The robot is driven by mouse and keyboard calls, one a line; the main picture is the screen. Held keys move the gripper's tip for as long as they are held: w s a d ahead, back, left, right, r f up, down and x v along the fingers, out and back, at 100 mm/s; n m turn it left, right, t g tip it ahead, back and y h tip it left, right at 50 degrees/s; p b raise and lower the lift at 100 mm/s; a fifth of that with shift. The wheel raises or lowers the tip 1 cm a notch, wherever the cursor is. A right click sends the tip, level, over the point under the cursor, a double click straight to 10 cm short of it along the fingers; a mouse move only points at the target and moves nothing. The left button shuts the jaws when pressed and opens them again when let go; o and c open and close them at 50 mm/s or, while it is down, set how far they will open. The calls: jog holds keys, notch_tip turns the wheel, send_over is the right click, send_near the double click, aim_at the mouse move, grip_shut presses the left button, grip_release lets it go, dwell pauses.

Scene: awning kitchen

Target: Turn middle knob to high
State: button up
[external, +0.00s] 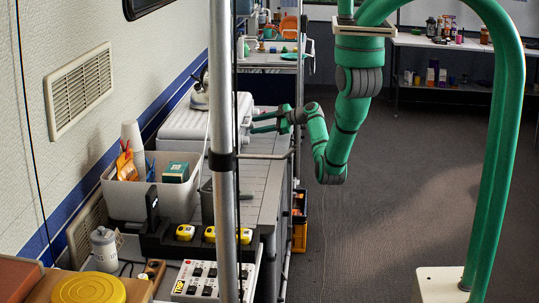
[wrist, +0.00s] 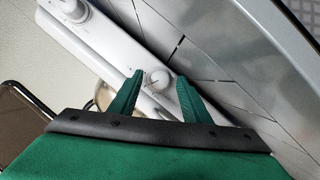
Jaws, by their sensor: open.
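A white appliance (external: 195,120) sits on the slatted counter; its front panel (wrist: 112,38) crosses the wrist view diagonally. A round white knob (wrist: 160,79) lies between my two green fingers in the wrist view, apart from both as far as I can see. A second white knob (wrist: 72,8) is at the upper left end of the panel. Any knob further along the other way is hidden by my gripper. My gripper (wrist: 160,76) is open, its fingertips on either side of the first knob. In the external view my gripper (external: 253,122) points left at the appliance's front.
The metal slatted counter (external: 265,182) runs below the appliance. A thin upright pole (external: 223,150) stands in front of the counter in the external view. A white bin (external: 125,200) and yellow-black tools (external: 185,232) are nearer.

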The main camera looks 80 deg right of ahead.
jog(key=v, duration=1)
jog(key=shift+s+a, duration=0.15)
